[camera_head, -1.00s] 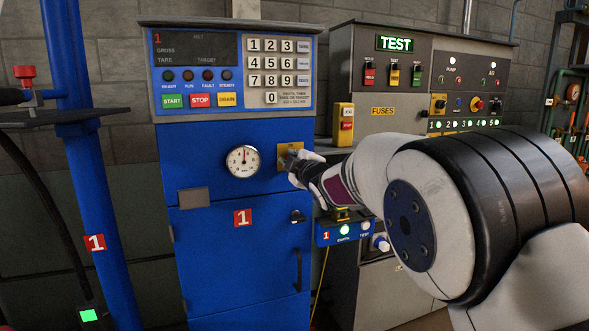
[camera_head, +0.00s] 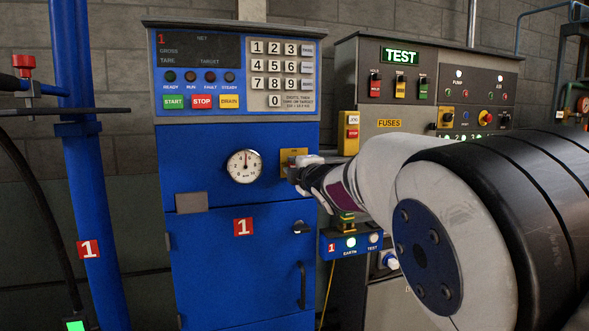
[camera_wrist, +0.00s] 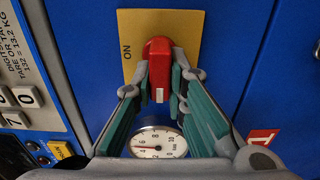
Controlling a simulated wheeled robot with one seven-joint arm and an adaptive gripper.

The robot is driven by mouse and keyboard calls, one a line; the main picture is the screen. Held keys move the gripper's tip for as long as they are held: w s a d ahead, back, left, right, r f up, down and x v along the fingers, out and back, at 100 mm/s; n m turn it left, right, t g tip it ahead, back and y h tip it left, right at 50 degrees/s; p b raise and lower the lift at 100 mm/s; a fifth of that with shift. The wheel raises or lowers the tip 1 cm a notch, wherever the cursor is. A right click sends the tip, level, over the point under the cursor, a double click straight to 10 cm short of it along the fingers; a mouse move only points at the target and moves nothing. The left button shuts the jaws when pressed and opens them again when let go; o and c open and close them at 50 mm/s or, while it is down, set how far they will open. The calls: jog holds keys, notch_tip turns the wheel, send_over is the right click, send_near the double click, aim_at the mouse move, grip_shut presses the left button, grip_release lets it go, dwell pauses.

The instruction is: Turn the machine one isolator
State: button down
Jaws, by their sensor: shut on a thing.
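The machine one cabinet (camera_head: 200,150) is blue, with a red "1" label on its door. Its isolator is a red handle (camera_wrist: 158,68) on a yellow plate (camera_wrist: 190,25) marked "ON" in the wrist view. In the head view the yellow plate (camera_head: 291,157) sits right of the gauge, and my gripper hides the handle. My gripper (camera_wrist: 160,85) is shut on the red handle, one finger on each side. The handle's white mark points down toward the gauge in the wrist view.
A round gauge (camera_head: 244,167) is just left of the isolator; it also shows below the handle in the wrist view (camera_wrist: 158,142). A keypad panel (camera_head: 282,72) is above. A black latch (camera_head: 301,228) and an earth/test box (camera_head: 352,243) are below. A grey TEST cabinet (camera_head: 425,75) stands right.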

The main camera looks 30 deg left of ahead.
jog(key=shift+f, duration=0.1)
jog(key=c, duration=1.6)
grip_release()
jog(key=shift+s, duration=0.1)
jog(key=v, duration=1.2)
